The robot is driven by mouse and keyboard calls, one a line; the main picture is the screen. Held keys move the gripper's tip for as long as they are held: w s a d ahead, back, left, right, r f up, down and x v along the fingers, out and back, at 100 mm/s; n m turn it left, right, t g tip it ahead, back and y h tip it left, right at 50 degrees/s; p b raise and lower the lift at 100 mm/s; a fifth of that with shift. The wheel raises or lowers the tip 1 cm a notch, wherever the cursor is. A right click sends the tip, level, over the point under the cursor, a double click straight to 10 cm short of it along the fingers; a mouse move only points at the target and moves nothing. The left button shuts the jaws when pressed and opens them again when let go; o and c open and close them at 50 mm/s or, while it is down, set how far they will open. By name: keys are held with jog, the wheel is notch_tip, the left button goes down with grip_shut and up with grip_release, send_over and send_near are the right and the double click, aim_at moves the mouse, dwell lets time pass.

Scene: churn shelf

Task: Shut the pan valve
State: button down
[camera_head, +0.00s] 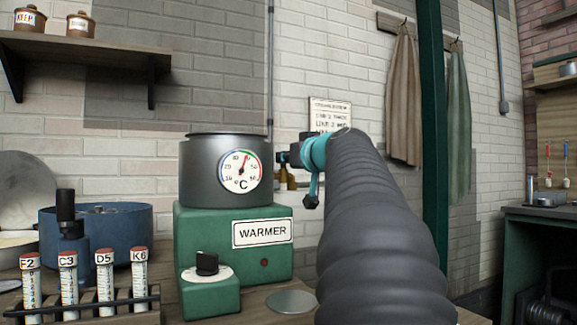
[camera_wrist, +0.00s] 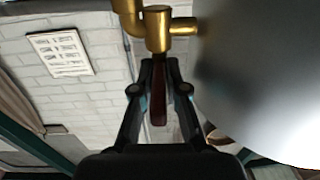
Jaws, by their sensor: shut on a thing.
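The dark grey pan (camera_head: 195,175) with a round dial thermometer (camera_head: 239,171) sits on the green warmer (camera_head: 230,225). Its smooth grey side fills the right of the wrist view (camera_wrist: 265,80). A brass valve (camera_wrist: 158,30) joins the pan's side there, with a pipe bending off to the left. A dark red lever handle (camera_wrist: 158,108) extends from the valve between my fingers. My gripper (camera_wrist: 159,72) is shut on this handle. In the head view my gripper (camera_head: 284,157) is at the pan's right side, and the handle is mostly hidden.
A rack (camera_head: 85,308) of labelled tubes and a blue pot (camera_head: 130,228) stand left. A black knob (camera_head: 206,262) sits on a green box in front of the warmer. A grey disc (camera_head: 292,301) lies on the bench. A green post (camera_head: 432,130) and hanging aprons are right.

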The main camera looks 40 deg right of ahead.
jog(key=shift+m+h, duration=0.4)
jog(key=shift+h, duration=0.2)
jog(key=c, duration=1.2)
grip_release()
